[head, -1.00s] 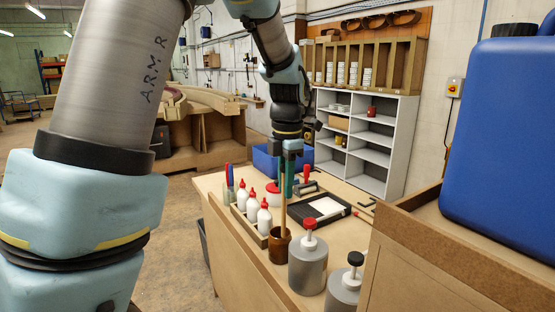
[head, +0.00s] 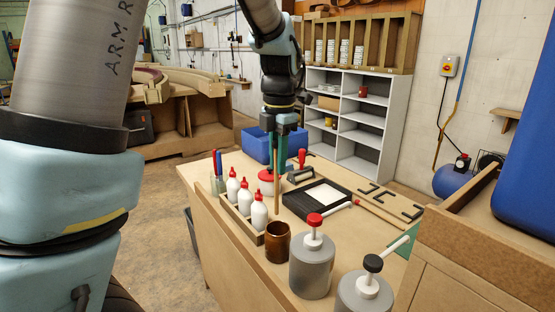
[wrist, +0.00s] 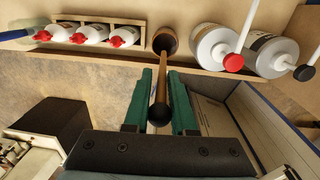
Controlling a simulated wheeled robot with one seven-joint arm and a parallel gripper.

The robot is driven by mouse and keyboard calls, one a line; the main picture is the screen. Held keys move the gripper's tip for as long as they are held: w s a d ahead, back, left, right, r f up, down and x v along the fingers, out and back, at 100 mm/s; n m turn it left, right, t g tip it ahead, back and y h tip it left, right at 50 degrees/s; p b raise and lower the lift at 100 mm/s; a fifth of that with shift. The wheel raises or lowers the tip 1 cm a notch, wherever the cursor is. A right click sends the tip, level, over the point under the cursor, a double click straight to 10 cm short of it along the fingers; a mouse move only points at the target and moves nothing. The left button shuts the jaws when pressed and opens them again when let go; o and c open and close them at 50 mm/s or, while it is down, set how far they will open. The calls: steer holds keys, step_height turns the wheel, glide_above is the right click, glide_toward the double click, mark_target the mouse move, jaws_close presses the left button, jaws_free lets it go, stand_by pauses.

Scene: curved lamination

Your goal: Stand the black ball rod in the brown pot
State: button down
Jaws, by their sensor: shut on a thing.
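My gripper (head: 281,160), with green fingers, is shut on the black ball rod (head: 277,192) and holds it roughly upright. In the wrist view, the rod's wooden shaft (wrist: 160,84) runs between the fingers (wrist: 161,95), with the black ball (wrist: 158,114) at the near end. The ball is hidden in the head view. The brown pot (head: 277,243) stands upright near the bench's edge; it also shows in the wrist view (wrist: 165,38). The rod's lower end appears close to the pot's rim in both views. I cannot tell whether it is over the mouth or just behind it.
White bottles with red caps (head: 258,212) stand in a wooden rack (head: 238,221) left of the pot. Grey pump bottles (head: 312,262) stand close on its right. A black tray (head: 312,199) and a red-lidded tub (head: 266,183) lie behind. The bench's front edge is near.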

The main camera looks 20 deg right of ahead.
mark_target(277, 211)
steer(key=shift+f+b, duration=1.35)
steer(key=shift+f, duration=0.45)
steer(key=shift+f+b, duration=1.45)
steer(key=shift+f, duration=1.75)
steer(key=c, duration=0.7)
jaws_free()
steer(key=shift+o, duration=0.2)
step_height(277, 211, up, 11)
steer(key=b, duration=0.1)
steer(key=shift+s+b, duration=0.3)
steer(key=shift+b, duration=0.1)
